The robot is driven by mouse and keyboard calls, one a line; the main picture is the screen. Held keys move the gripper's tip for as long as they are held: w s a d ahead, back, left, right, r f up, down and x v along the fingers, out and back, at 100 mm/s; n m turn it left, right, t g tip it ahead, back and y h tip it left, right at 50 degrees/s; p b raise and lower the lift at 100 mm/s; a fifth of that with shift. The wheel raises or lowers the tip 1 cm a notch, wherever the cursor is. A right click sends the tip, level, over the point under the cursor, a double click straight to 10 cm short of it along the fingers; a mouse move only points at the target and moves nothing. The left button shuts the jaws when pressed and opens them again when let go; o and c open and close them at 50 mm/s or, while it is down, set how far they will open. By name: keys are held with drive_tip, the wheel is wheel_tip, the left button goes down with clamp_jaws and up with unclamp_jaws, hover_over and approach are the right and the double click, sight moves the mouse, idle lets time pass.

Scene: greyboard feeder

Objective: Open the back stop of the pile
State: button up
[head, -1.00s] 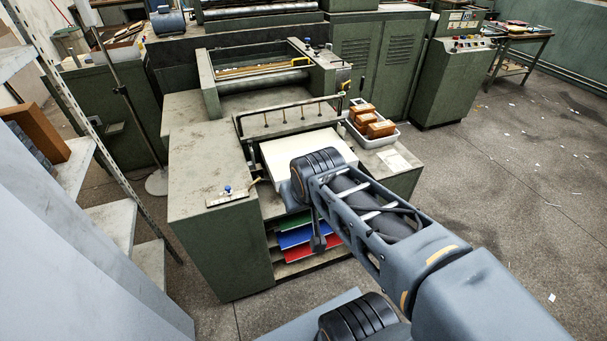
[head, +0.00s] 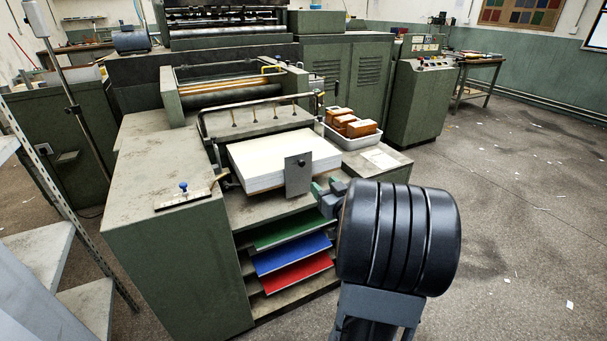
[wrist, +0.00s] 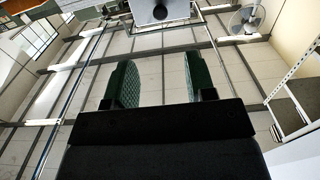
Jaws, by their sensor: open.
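The pile (head: 265,160) is a white stack of board on the feeder. My gripper (head: 322,192) is just right of the plate in the head view, partly hidden behind my dark wrist. Its green pads stand apart with nothing between them in the wrist view (wrist: 162,82). I cannot tell whether it touches the plate. The wrist view mostly shows the ceiling.
Below the pile are shelves with green (head: 290,228), blue (head: 292,253) and red (head: 297,276) sheets. A white tray (head: 352,141) holds brown blocks to the right. A small plate with a blue knob (head: 183,187) lies on the left top. A grey shelf rack (head: 35,262) stands at the left.

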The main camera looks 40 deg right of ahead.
sight(303, 165)
drive_tip(key=w, duration=0.4)
drive_tip(key=w+d, duration=0.1)
drive_tip(key=w, duration=0.8)
drive_tip(key=shift+d+b, duration=0.35)
drive_tip(key=shift+b, duration=0.05)
clamp_jaws()
